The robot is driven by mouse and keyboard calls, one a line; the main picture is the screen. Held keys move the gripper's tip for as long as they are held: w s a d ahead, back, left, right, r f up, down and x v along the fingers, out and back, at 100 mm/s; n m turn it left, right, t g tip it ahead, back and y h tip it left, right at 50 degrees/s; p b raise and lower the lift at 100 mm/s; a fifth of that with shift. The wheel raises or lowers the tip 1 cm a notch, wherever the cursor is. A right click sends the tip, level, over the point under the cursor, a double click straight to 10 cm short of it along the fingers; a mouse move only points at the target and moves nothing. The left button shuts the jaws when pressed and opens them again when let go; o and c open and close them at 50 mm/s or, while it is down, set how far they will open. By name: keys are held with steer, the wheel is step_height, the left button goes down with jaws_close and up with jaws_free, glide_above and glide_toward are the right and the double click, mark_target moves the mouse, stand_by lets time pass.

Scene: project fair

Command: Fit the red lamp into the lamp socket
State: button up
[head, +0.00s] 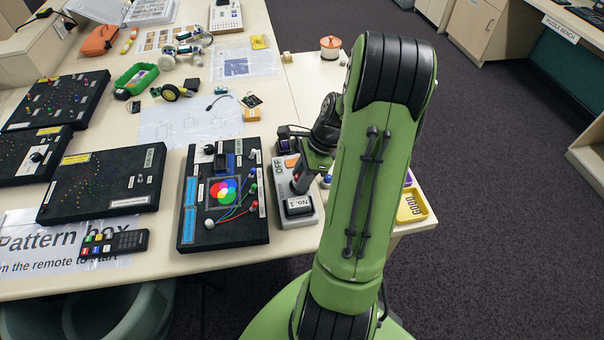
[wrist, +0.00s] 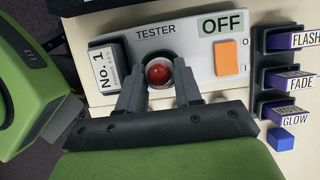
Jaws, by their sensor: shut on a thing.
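The red lamp (wrist: 158,73) is between the two fingertips of my gripper (wrist: 158,84), which is shut on it. The lamp lines up with the dark ring of the lamp socket (wrist: 152,57) on the tester (wrist: 193,72). From this angle I cannot tell whether the lamp is above the socket or inside it. In the head view the tester (head: 308,217) stands near the table's front edge, and my gripper (head: 300,180) is over it. My arm hides part of the tester there, and the lamp is not clearly visible.
The tester has an orange switch (wrist: 226,57) beside an OFF label and a "No. 1" block (wrist: 104,68). Purple blocks marked FLASH, FADE and GLOW (wrist: 289,112) stand to its right. A blue cube (wrist: 281,139) lies near them. A black board (head: 228,230) stands close left of the tester.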

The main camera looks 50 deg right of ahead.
steer(key=shift+f, duration=0.4)
steer(key=o, duration=1.1)
steer(key=shift+o, duration=1.2)
steer(key=shift+f, duration=0.1)
steer(key=shift+s, duration=0.1)
steer(key=shift+c, duration=0.3)
